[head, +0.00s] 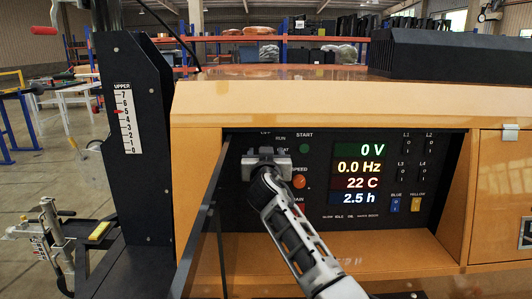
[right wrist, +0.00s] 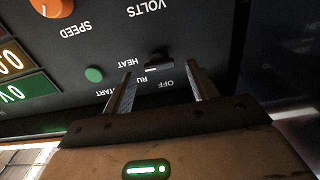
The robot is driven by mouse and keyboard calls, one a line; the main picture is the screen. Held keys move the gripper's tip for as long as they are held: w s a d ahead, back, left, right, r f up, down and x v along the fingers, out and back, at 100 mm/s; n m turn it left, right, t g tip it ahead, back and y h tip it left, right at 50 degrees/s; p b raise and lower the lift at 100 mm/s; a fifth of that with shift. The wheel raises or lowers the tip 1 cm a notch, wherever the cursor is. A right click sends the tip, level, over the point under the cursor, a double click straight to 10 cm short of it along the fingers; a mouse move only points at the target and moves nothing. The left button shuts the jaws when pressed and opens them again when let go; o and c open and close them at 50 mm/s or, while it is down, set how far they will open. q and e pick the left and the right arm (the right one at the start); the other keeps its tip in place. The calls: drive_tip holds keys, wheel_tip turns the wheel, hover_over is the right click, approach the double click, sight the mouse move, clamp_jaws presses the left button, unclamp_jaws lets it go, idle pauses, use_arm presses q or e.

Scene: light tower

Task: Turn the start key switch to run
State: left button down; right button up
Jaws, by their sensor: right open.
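The control panel (head: 340,210) is a black face recessed in the orange cabinet. In the head view my right gripper (head: 266,155) is in front of its upper left part and hides the key switch. In the right wrist view the panel appears upside down. The start key switch (right wrist: 158,63) is a small dark piece with a light edge, among the HEAT, RUN and OFF labels. My right gripper (right wrist: 158,73) is open, its fingertips on either side of the switch with gaps. I cannot tell for sure which label the switch points at. My left gripper is not in view.
A green start button (right wrist: 93,74) and an orange speed knob (head: 299,181) are close to the switch. A dark door panel (head: 203,225) stands open along the recess's left side. Lit displays (head: 360,173) are right of my gripper. A black mast (head: 130,130) stands at left.

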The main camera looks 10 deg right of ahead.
drive_tip(key=shift+w+d, duration=0.15)
drive_tip(key=shift+w, duration=0.5)
drive_tip(key=c, duration=1)
drive_tip(key=shift+n, duration=0.3)
drive_tip(key=shift+f+n, duration=0.1)
drive_tip(key=shift+n, duration=3.9)
